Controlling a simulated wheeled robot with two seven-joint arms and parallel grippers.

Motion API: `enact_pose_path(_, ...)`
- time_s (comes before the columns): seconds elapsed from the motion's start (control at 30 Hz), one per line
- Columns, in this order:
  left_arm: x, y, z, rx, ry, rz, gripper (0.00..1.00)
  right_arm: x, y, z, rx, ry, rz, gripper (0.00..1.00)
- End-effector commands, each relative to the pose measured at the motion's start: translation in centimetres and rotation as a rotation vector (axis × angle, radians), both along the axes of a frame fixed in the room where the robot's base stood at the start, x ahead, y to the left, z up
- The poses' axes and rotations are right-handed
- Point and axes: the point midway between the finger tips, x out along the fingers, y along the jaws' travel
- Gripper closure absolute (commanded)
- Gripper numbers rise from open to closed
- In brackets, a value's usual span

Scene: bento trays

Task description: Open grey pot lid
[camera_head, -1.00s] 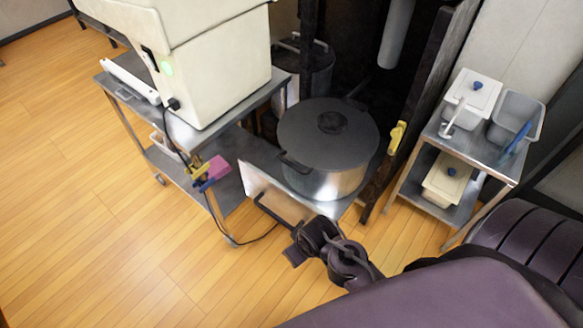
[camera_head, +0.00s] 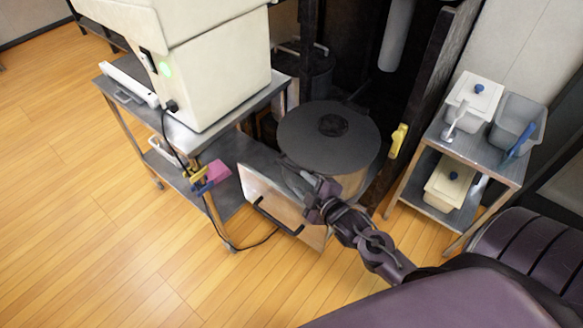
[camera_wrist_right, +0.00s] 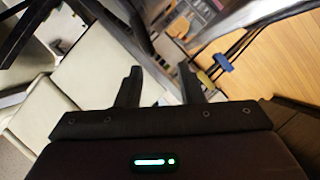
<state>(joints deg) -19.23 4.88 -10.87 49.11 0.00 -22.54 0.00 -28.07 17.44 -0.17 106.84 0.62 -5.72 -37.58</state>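The big pot (camera_head: 350,184) stands low in the dark recess at the centre of the head view. Its round, dark grey lid (camera_head: 298,128) lies flat on top, with a dark knob (camera_head: 333,125) in the middle. My right gripper (camera_head: 297,180) is at the front left of the pot, by the lid's near edge, and covers part of the pot's side. I cannot tell whether it touches the pot. In the right wrist view, the fingers of my right gripper (camera_wrist_right: 159,70) stand apart with nothing seen held between them. My left gripper is not in view.
A metal panel with a dark handle (camera_head: 272,218) stands in front of the pot. A metal cart (camera_head: 180,125) with a cream machine (camera_head: 215,80) is at left. A shelf cart (camera_head: 470,148) with white containers is at right. A dark post (camera_head: 420,110) borders the recess.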

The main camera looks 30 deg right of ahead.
Motion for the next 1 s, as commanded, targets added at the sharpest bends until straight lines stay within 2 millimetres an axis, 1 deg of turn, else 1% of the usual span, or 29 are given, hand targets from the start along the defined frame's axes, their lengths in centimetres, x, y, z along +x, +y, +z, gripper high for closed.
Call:
enact_pose_path(0.1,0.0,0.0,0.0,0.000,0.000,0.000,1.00,0.2,-0.7,0.0,-0.047,-0.063,0.026,0.66)
enact_pose_path(0.27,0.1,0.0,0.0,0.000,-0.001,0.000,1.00,1.0,-0.9,0.1,-0.063,-0.091,0.034,0.66)
enact_pose_path(0.37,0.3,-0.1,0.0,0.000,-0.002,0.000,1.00,2.3,-0.8,-0.2,-0.062,-0.092,0.034,0.66)
enact_pose_path(0.6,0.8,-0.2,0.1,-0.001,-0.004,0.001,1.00,5.9,-0.5,-1.0,-0.061,-0.090,0.034,0.66)
enact_pose_path(0.7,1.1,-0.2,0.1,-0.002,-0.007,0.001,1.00,7.0,-0.4,-1.3,-0.061,-0.089,0.034,0.66)
enact_pose_path(0.83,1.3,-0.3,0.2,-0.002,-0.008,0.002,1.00,7.8,-0.3,-1.5,-0.060,-0.088,0.034,0.66)
enact_pose_path(1.0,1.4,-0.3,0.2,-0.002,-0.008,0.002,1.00,7.9,-0.3,-1.5,-0.060,-0.088,0.034,0.66)
